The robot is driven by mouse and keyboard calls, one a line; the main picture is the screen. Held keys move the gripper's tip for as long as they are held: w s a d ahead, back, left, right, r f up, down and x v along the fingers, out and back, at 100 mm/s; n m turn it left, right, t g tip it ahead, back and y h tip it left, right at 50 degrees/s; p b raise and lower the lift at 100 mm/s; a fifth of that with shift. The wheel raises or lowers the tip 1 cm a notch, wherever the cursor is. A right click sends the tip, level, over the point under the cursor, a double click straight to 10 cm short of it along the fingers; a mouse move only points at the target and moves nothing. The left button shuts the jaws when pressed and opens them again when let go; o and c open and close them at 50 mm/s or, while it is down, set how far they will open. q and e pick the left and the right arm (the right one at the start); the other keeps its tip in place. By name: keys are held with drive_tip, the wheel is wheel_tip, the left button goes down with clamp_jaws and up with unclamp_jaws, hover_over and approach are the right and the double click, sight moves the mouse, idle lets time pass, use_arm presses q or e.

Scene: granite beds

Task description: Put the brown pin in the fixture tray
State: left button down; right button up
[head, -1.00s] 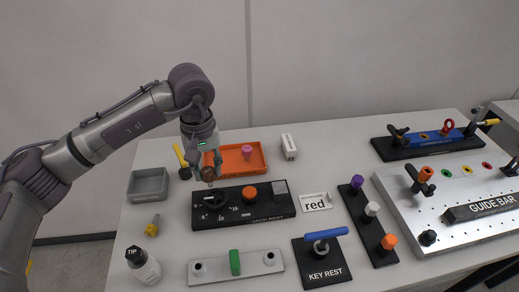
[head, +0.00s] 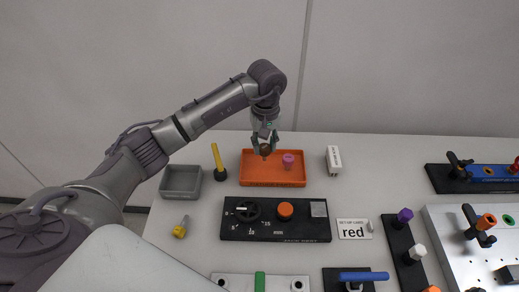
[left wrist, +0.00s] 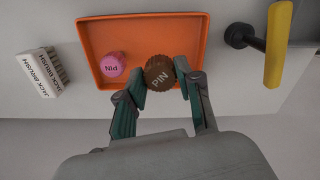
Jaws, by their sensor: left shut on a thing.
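The brown pin (left wrist: 159,72) is held between the fingertips of my left gripper (left wrist: 163,88); its round top reads PIN. In the head view the brown pin (head: 265,150) and my left gripper (head: 265,140) are over the orange tray (head: 275,182). This appears to be the fixture tray. A pink pin (head: 288,160) stands in the tray, to the right of the brown pin; it also shows in the left wrist view (left wrist: 113,64). I cannot tell whether the brown pin touches the tray floor. My right gripper is out of view.
A grey bin (head: 181,192) and a yellow-handled tool (head: 218,160) stand left of the tray. A white block marked JACK BRUSH (left wrist: 42,73) is to its right. The black panel (head: 240,228) with a dial and orange knob lies in front.

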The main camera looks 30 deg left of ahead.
use_arm(q)
drive_tip(key=f, duration=0.1)
drive_tip(key=a+f+p, duration=0.1)
drive_tip(key=f, duration=0.1)
drive_tip(key=a+f+p, duration=0.1)
drive_tip(key=f, duration=0.1)
drive_tip(key=shift+w, duration=0.1)
drive_tip(key=shift+a+f, duration=0.1)
drive_tip(key=shift+f, duration=0.1)
drive_tip(key=shift+f, duration=0.2)
drive_tip(key=c, duration=0.8)
unclamp_jaws()
drive_tip(key=shift+o, duration=0.2)
